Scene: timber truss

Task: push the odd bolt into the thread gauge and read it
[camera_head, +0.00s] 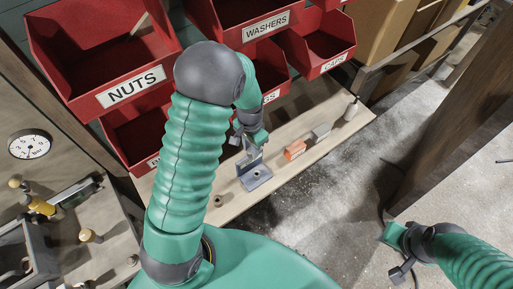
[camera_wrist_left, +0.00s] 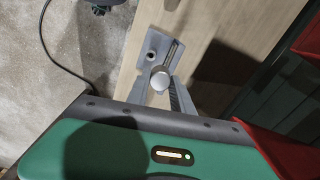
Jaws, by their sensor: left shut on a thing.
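My left gripper (camera_head: 250,143) is low over the wooden shelf, at the top of a blue-grey bracket-like stand with a flat base (camera_head: 258,180), which looks like the thread gauge. In the left wrist view the left gripper (camera_wrist_left: 160,92) is shut on a bolt, whose round silver head (camera_wrist_left: 160,80) shows between the fingers. The gauge (camera_wrist_left: 152,50), with a hole and a long slot, lies just beyond the head. The bolt's shank is hidden, so I cannot tell how far it is in. My right gripper (camera_head: 400,262) hangs over the floor at lower right; its finger opening is unclear.
Red bins, including NUTS (camera_head: 135,88) and WASHERS (camera_head: 266,28), hang close behind the left arm. A dial (camera_head: 30,144) is at left.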

